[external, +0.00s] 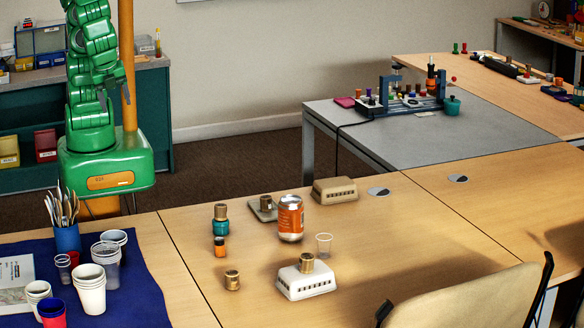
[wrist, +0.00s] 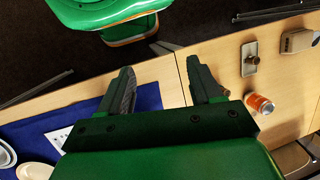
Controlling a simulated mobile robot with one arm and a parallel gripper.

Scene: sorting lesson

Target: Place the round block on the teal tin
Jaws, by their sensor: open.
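My gripper (external: 114,95) is raised above my green base at the upper left, clear of the table. In the wrist view my gripper (wrist: 160,68) is open, with nothing between its fingers. Other short brass-brown cylinders show: one alone on the table (external: 232,280), one on a white slotted box (external: 307,262), and one on a grey plate (external: 266,201). I cannot tell which is the round block.
An orange can (external: 291,218), a clear cup (external: 323,245), a beige slotted box (external: 335,190) and a small orange-black cylinder (external: 219,246) stand near. Cups and a cutlery holder (external: 67,238) are on a blue cloth (external: 140,295) at left. A chair (external: 470,300) is in front.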

